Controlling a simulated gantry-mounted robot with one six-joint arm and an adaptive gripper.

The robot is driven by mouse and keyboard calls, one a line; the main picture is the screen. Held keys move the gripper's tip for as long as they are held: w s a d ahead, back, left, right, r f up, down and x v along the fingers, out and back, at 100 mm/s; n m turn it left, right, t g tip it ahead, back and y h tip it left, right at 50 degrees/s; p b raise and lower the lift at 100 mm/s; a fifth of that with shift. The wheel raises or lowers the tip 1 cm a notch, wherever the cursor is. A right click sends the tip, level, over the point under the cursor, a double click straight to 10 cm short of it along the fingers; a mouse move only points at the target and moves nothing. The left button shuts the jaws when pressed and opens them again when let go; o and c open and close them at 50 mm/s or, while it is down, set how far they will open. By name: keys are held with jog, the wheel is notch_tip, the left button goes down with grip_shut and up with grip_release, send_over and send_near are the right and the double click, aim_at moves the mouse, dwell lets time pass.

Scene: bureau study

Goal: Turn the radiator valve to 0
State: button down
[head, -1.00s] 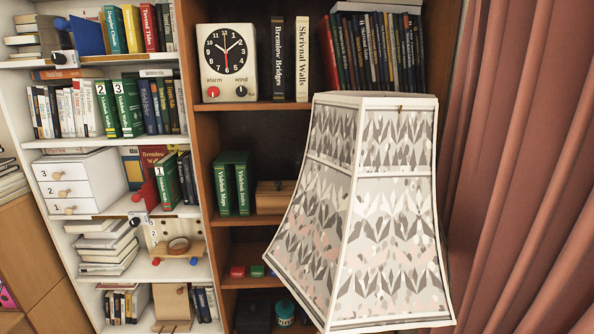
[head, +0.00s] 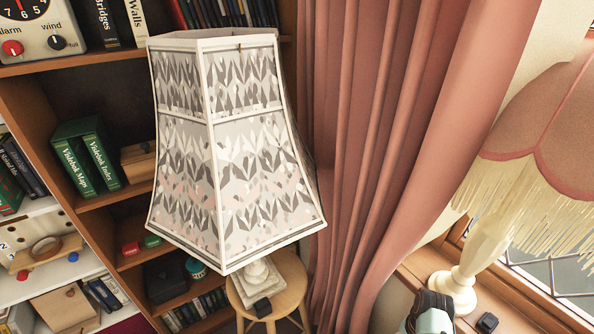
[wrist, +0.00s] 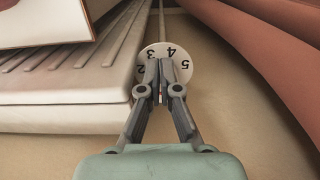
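In the wrist view, a round white dial plate (wrist: 184,68) carries black numbers; 2, 4 and 5 can be read, upside down or tilted. My gripper (wrist: 160,66) is in front of the dial's middle, its two fingers close together with a narrow gap. A small red spot shows between the fingers. The fingers hide the middle of the dial, so the valve's knob and setting cannot be made out. Whether the fingers touch or hold it cannot be told. In the head view, a dark and green part of my arm shows at the bottom edge; the valve is not visible there.
A pale ribbed radiator-like body (wrist: 60,90) lies close left of my gripper. Pink curtain (head: 410,130) folds hang to the right in the wrist view. A large patterned lampshade (head: 235,150) and a fringed lamp (head: 530,170) stand in the head view, with a windowsill (head: 480,295) below.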

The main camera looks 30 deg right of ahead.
jog(key=shift+s+d+p, duration=0.15)
jog(key=shift+s+p, duration=0.4)
dwell(0.4)
jog(key=shift+s+r+p, duration=0.15)
jog(key=shift+p, duration=0.4)
jog(key=shift+a, duration=0.3)
notch_tip(320, 180, up, 6)
jog(key=p, duration=0.6)
jog(key=shift+f, duration=0.2)
